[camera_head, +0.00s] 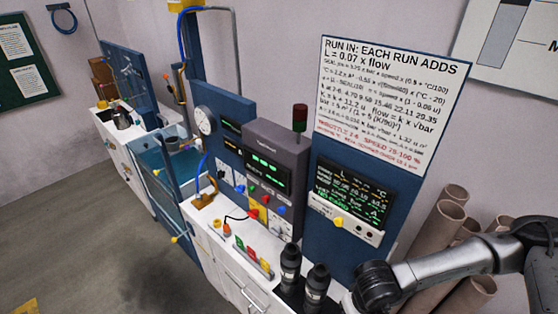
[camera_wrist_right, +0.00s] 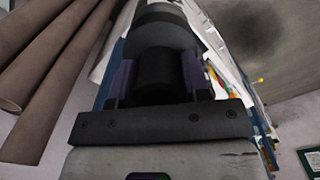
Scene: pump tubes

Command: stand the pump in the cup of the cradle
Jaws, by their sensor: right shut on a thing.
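My right gripper (camera_wrist_right: 158,78) is shut on a dark cylindrical pump in the right wrist view. The pump (camera_wrist_right: 160,25) has a narrower black neck between the two fingers and a wider dark body beyond. In the head view my right arm reaches in from the right to the bench's near end; its fingers and the held pump are not clear there. Two other black pumps stand upright at the bottom: a left one (camera_head: 290,265) and a right one (camera_head: 317,288). I cannot pick out the cradle or its cup with certainty. My left gripper is out of view.
A blue panel with a grey display unit (camera_head: 270,165) and a red-topped lamp (camera_head: 300,117) stands behind the bench. Brown tubes (camera_head: 445,225) lean at the right. A blue basin (camera_head: 170,165) is farther left.

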